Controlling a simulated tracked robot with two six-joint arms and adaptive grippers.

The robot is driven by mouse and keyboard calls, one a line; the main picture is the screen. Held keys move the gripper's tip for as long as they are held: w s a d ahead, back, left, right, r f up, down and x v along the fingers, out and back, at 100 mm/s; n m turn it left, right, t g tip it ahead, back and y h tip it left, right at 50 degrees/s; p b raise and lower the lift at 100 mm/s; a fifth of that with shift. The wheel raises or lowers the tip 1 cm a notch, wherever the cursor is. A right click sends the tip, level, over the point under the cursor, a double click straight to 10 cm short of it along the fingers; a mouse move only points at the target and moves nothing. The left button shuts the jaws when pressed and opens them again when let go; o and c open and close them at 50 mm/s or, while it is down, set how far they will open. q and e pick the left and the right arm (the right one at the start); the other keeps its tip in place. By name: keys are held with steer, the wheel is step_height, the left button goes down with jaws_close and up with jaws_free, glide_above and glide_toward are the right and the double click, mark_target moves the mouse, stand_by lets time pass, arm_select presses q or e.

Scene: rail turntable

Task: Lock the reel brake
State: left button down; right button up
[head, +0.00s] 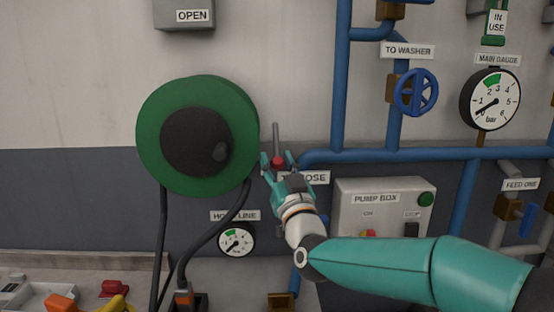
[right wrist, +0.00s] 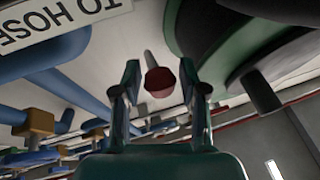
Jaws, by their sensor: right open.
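The green hose reel (head: 230,105) with its dark hub (head: 190,142) is on the wall at left; it also fills the upper right of the right wrist view (right wrist: 219,55). Just right of the reel is a grey brake lever (head: 275,136) with a red knob (head: 277,163). My right gripper (head: 277,160) is open, with its fingers on either side of the red knob. In the right wrist view the knob (right wrist: 159,82) shows between the two fingertips with gaps on both sides; contact is not visible. My left gripper is out of view.
The TO HOSE label (head: 314,178) and blue pipes (head: 400,155) lie right of my gripper. A pump box (head: 365,190) and a hose line gauge (head: 236,242) are lower. Black hose (head: 225,222) hangs below the reel. A tray (head: 40,298) stands at lower left.

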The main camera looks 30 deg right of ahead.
steer(key=shift+c, duration=0.3)
jaws_close()
steer(key=shift+r, duration=0.1)
